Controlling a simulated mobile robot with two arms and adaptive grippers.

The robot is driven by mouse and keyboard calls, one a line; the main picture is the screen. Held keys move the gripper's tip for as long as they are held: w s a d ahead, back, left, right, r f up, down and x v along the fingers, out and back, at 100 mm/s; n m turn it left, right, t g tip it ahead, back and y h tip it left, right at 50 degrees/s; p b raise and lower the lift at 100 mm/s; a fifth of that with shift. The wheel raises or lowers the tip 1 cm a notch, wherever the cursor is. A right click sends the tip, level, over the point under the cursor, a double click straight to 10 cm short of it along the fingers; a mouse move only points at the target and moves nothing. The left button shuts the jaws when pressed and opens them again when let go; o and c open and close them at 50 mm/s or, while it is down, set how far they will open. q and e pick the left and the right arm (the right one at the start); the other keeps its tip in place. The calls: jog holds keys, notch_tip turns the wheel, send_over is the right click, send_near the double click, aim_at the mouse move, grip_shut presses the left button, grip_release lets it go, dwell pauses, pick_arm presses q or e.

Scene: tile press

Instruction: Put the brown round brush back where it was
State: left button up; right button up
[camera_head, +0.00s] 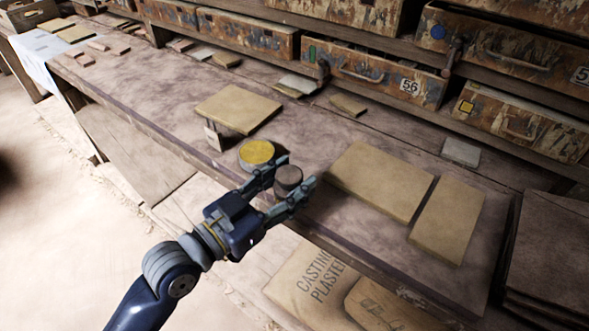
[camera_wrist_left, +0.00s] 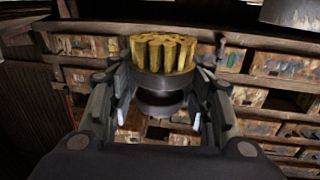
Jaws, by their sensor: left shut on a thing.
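My left gripper (camera_head: 293,178) reaches in over the front part of the workbench (camera_head: 190,150). It is shut on the brown round brush (camera_head: 288,177), whose flat grey-brown top faces up between the fingers. In the left wrist view the brush's dark body (camera_wrist_left: 160,82) is between the two fingers, with its straw-coloured bristles (camera_wrist_left: 160,52) on the upper side of that picture. I cannot tell whether the bristles touch the bench. A round piece with a yellow top (camera_head: 256,153) stands just left of the held brush. My right gripper is not in view.
Two tan slabs, a large one (camera_head: 380,180) and a narrower one (camera_head: 447,220), lie to the right. Worn drawers (camera_head: 375,72) line the back.

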pick_arm(q)
jog(key=w, duration=0.5)
jog(key=w+d, duration=0.1)
jog(key=w, duration=0.1)
jog(key=shift+w+f, duration=0.35)
jog(key=shift+f, duration=0.05)
notch_tip(320, 180, down, 4)
jog(key=shift+r, duration=0.25)
jog(key=shift+f+b, duration=0.15)
jog(key=shift+b, duration=0.15)
jog(key=o, duration=1.2)
